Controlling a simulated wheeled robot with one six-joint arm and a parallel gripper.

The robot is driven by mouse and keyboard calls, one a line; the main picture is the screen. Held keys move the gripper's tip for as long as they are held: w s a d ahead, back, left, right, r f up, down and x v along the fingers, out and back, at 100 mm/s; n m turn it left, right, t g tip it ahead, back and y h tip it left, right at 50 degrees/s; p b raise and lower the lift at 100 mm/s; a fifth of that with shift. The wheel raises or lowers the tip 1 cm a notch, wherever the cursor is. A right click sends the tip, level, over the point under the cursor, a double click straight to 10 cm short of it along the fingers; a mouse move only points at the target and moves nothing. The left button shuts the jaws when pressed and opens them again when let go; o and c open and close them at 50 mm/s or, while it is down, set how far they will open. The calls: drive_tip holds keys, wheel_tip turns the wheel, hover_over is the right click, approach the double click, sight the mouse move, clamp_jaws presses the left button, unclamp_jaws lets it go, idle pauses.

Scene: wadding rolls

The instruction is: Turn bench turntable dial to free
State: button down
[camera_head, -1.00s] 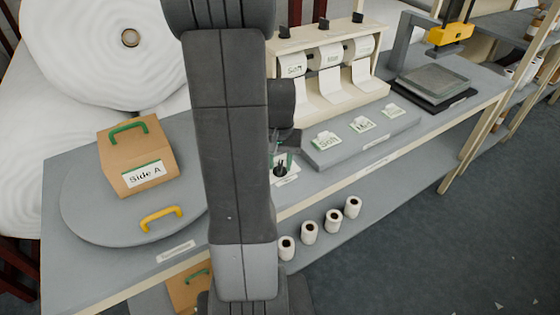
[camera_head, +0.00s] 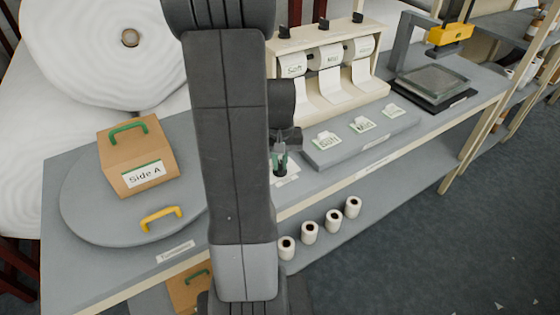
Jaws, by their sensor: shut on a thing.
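The dial (camera_head: 280,171) is a small black knob on a white plate (camera_head: 288,181) at the bench's front edge, just right of my arm. My gripper (camera_head: 280,162) points down over it and is shut on it. Its green-tinted fingers are at the knob's sides. My arm hides part of the plate, so I cannot read the dial's setting. The round grey turntable (camera_head: 95,225) lies on the bench at left, its right side hidden by my arm. It has a yellow handle (camera_head: 160,218) near its front edge and bears a cardboard box (camera_head: 140,160) marked "Side A".
A grey block with label cards (camera_head: 328,155) stands close to the right of my gripper. Behind it is a dispenser with paper rolls (camera_head: 330,55). A press with a yellow head (camera_head: 449,33) is at the back right. Several small rolls (camera_head: 308,232) sit on the lower shelf.

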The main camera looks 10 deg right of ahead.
sight(280, 165)
drive_tip(key=n, duration=1.3)
drive_tip(key=shift+n, duration=0.3)
idle(0.4)
drive_tip(key=c, duration=1.5)
unclamp_jaws()
drive_tip(key=shift+o, duration=0.2)
wheel_tip(280, 165, up, 14)
drive_tip(key=shift+p, duration=0.35)
drive_tip(key=shift+f, duration=0.1)
wheel_tip(280, 165, down, 14)
drive_tip(key=shift+r+b, duration=0.1)
drive_tip(key=shift+b, duration=0.25)
